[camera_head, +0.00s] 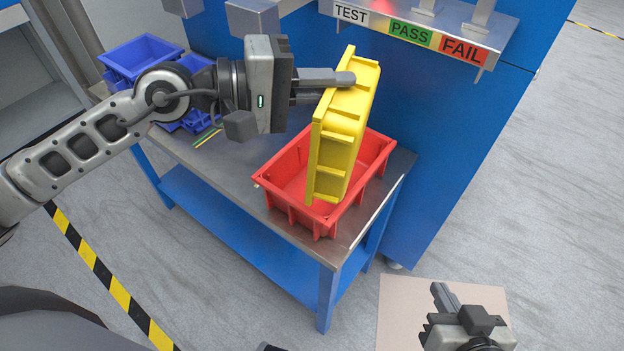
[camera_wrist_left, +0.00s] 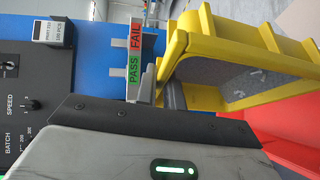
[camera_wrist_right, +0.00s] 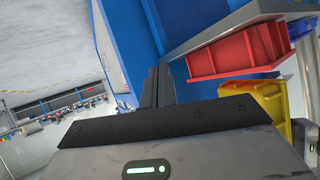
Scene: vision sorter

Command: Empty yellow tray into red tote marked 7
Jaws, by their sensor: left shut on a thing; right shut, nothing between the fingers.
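The yellow tray (camera_head: 345,125) is turned on its side, steeply tilted, above the red tote (camera_head: 285,174) on the bench. My left gripper (camera_head: 338,80) is shut on the tray's upper edge. The tote's inside is partly hidden behind the tray, and no number 7 shows. My right gripper (camera_head: 450,305) is shut and empty, low at the right, away from the bench. In the right wrist view the red tote (camera_wrist_right: 235,53) and yellow tray (camera_wrist_right: 268,98) appear at right.
Blue bins (camera_head: 140,55) stand on the bench's far left. The steel-topped bench (camera_head: 225,165) has a blue frame. Behind it is a blue machine (camera_head: 440,130) with a TEST, PASS, FAIL shelf (camera_head: 410,33). A beige mat (camera_head: 395,310) lies on the floor under my right gripper.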

